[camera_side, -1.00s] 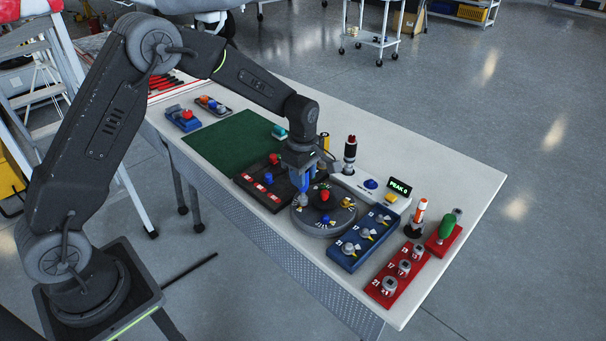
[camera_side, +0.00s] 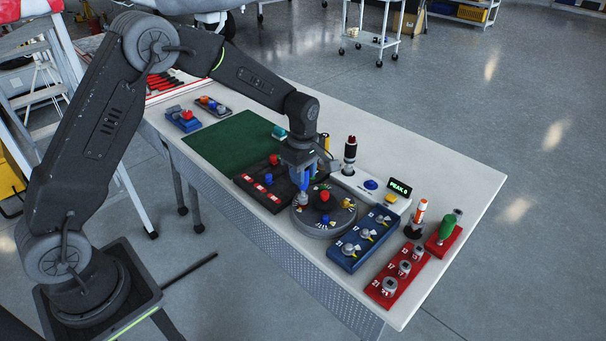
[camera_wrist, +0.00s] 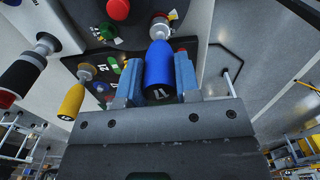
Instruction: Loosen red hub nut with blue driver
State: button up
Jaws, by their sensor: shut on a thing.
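My gripper (camera_side: 303,178) is shut on the blue driver (camera_wrist: 159,68), which points down over the left edge of the round grey hub (camera_side: 322,232). In the wrist view the driver's silver socket end (camera_wrist: 160,27) points toward the hub's rim. Whether it sits on a nut there is not clear. A red knob (camera_side: 324,195) stands at the hub's middle and also shows in the wrist view (camera_wrist: 118,9). A blue-topped piece (camera_side: 325,219) is on the hub's near side. The red hub nut is hard to make out under the driver.
A black board (camera_side: 261,193) with red and blue pieces lies left of the hub. A blue socket tray (camera_side: 346,262) and a red socket tray (camera_side: 383,298) lie to the right. A white stand (camera_side: 349,181) with a black-and-red driver is behind, beside a PEAK display (camera_side: 400,187). The green mat (camera_side: 222,141) has bare room.

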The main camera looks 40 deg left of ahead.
jog(key=shift+r, duration=0.65)
jog(key=shift+r, duration=0.35)
jog(key=shift+r, duration=0.2)
jog(key=shift+r, duration=1.95)
